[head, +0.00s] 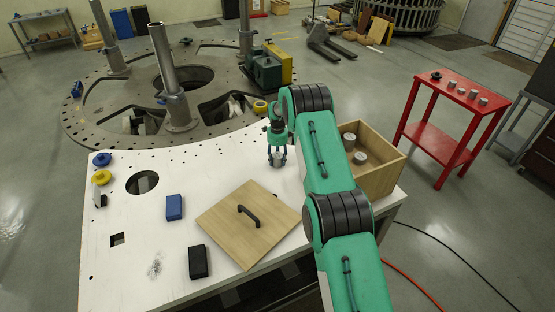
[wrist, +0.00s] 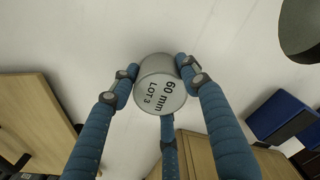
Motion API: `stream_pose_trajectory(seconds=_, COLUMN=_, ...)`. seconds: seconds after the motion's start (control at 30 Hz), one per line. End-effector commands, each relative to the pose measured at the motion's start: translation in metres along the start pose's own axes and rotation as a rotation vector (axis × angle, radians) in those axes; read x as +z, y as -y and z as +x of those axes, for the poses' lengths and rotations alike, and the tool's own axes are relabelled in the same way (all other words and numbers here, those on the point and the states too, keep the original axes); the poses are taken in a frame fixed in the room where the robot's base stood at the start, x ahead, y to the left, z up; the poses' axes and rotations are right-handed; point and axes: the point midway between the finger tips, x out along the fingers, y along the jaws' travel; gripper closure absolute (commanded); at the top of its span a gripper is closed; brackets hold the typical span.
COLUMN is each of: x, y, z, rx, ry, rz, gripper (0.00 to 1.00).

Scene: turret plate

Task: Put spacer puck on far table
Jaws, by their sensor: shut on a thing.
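My gripper (head: 277,158) points down over the white table's (head: 120,215) far right part, left of the wooden crate (head: 388,185). Its blue fingers are shut around a grey spacer puck (head: 277,162). In the wrist view, the fingers surround the puck (wrist: 165,90), whose face reads "60 mm LOT 3". I cannot tell whether the puck touches the white surface or hangs just above it. Two more grey pucks (head: 360,156) are in the crate. A red table (head: 458,88) stands apart at the right, with several small grey pucks on top.
A wooden lid (head: 225,225) with a black handle, a blue block (head: 174,207) and a black block (head: 198,262) lie on the white table. It has a round hole (head: 142,183). Cables cross the floor at the right. A grey bench (head: 529,125) stands beside the red table.

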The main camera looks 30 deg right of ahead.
Motion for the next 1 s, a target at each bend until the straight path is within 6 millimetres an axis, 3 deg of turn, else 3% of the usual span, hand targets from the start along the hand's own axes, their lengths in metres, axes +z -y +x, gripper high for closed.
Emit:
stream_pose_trajectory(seconds=0.33, x=0.000, y=0.000, z=0.003, rx=-0.001, ry=0.000, rz=0.000, gripper=0.98)
stream_pose_trajectory(seconds=0.37, x=0.000, y=0.000, z=0.004, rx=0.000, ry=0.000, rz=0.000, gripper=0.51)
stream_pose_trajectory(seconds=0.43, x=0.000, y=0.000, z=0.003, rx=0.000, ry=0.000, rz=0.000, gripper=0.37)
stream_pose_trajectory(seconds=1.0, x=0.000, y=0.001, z=-0.006, rx=-0.002, ry=0.000, rz=0.000, gripper=0.36)
